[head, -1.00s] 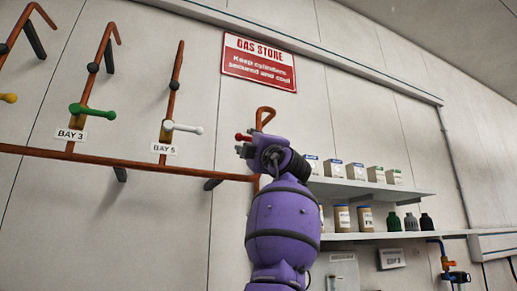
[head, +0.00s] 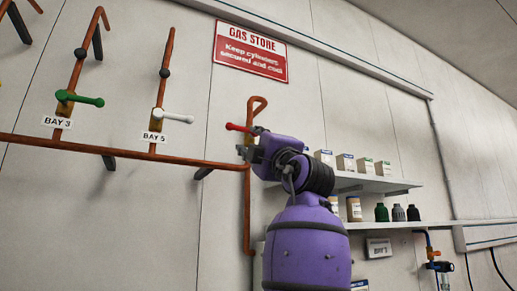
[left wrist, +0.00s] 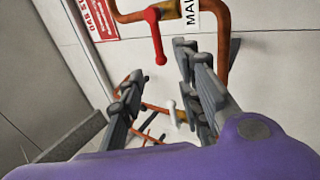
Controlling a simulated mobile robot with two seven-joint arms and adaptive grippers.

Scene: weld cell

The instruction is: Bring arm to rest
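My left gripper (head: 246,152) is at the end of the purple arm, in front of the wall pipe. In the left wrist view its two grey fingers (left wrist: 155,82) are spread apart with nothing between them. A red valve lever (head: 238,127) shows just above the gripper in the head view, pointing left across the upright pipe. In the left wrist view the red lever (left wrist: 157,38) is beyond the fingertips and looks clear of them. My wrist hides part of the pipe around the valve in the head view. My right gripper is in neither view.
Orange-brown pipework (head: 120,152) runs along the wall, with a green lever (head: 80,98) and a white lever (head: 174,116). A shelf (head: 385,184) with boxes and bottles is right of my arm. A red sign (head: 250,50) hangs above. The wall left of the gripper is open.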

